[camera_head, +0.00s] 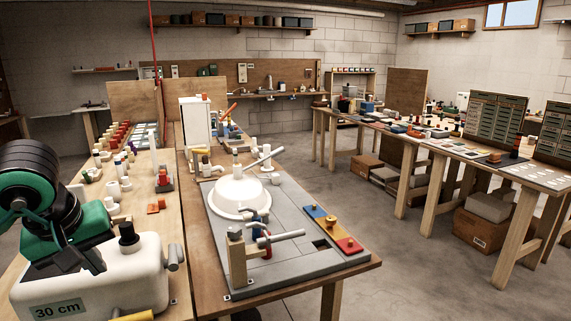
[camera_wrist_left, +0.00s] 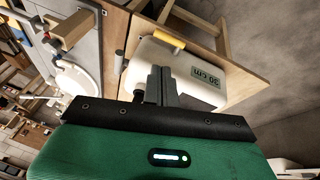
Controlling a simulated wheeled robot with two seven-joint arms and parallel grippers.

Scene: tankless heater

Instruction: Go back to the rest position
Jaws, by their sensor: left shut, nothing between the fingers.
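My left gripper (camera_head: 92,262) comes in from the left edge of the head view, with a green and black wrist. Its two dark fingers are together and empty in the left wrist view (camera_wrist_left: 160,75). It is over a white tank-like box (camera_head: 110,290) marked "30 cm", which also shows in the left wrist view (camera_wrist_left: 185,65). I cannot tell whether the fingers touch the box. A black knob (camera_head: 128,238) stands on the box beside the gripper. My right gripper is not in view.
A grey board (camera_head: 300,272) with a white dome (camera_head: 238,192) and pipe fittings lies on the bench to the right. Small parts (camera_head: 118,180) stand on the left bench beyond the box. Open floor (camera_head: 420,270) separates this bench from the cluttered one on the right.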

